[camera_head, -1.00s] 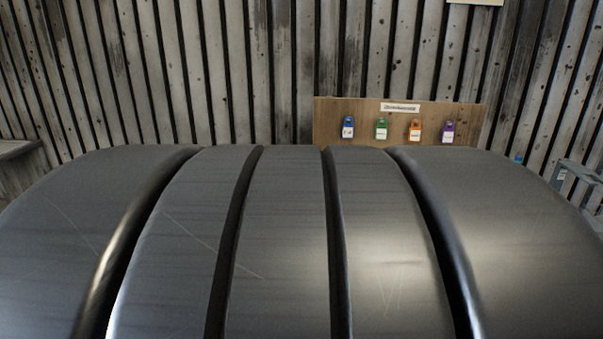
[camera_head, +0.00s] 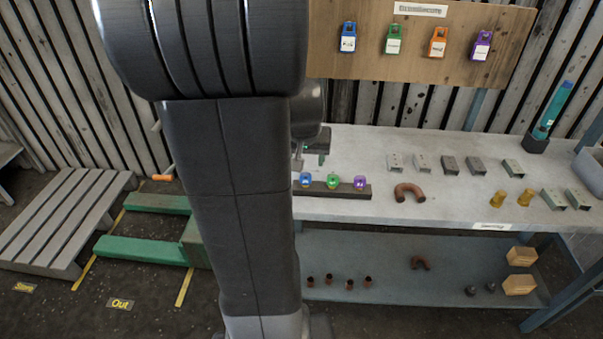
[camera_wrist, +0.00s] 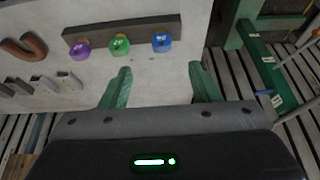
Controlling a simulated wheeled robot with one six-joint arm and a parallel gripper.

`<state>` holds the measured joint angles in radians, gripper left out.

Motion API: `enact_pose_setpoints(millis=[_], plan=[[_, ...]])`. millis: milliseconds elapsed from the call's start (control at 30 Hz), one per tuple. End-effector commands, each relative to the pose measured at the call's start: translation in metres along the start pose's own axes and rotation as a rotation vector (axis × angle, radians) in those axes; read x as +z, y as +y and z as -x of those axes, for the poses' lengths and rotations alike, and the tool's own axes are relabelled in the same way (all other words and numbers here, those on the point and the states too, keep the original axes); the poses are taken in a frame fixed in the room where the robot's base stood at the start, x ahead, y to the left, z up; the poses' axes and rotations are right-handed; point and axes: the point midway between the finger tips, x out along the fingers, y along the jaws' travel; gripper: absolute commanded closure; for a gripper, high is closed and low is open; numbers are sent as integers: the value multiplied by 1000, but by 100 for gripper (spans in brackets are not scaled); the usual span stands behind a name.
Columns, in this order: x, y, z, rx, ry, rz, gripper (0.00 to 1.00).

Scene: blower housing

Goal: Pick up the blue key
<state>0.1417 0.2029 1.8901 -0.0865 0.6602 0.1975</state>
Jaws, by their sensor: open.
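A small blue key (camera_head: 306,180) sits at the left end of a dark bar (camera_head: 340,192) on the workbench, beside a green key (camera_head: 333,181) and a purple key (camera_head: 360,182). In the wrist view the blue key (camera_wrist: 161,42) is at the right end of the bar, ahead of my gripper (camera_wrist: 160,68). My gripper's green fingers are wide apart with nothing between them. In the head view, my gripper (camera_head: 316,152) shows beside my arm, above the bench at the bar's left end, partly hidden.
A wooden board (camera_head: 420,65) on the wall holds blue, green, orange and purple tagged items. Brown curved pipe (camera_head: 409,192), grey metal pieces and yellow parts lie right of the bar. A lower shelf (camera_head: 390,275) holds small parts. Green beams (camera_head: 140,248) and a pallet (camera_head: 66,220) are at left.

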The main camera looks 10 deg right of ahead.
Motion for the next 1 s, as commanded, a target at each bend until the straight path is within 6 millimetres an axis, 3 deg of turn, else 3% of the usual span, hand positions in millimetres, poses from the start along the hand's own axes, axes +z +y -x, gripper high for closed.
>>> enact_pose_setpoints(millis=[300,667,1000], plan=[[1,0,-50,1,-4,1,44],[-1,-1,-69,0,-3,1,44],[-4,-2,-106,1,-4,1,44]])
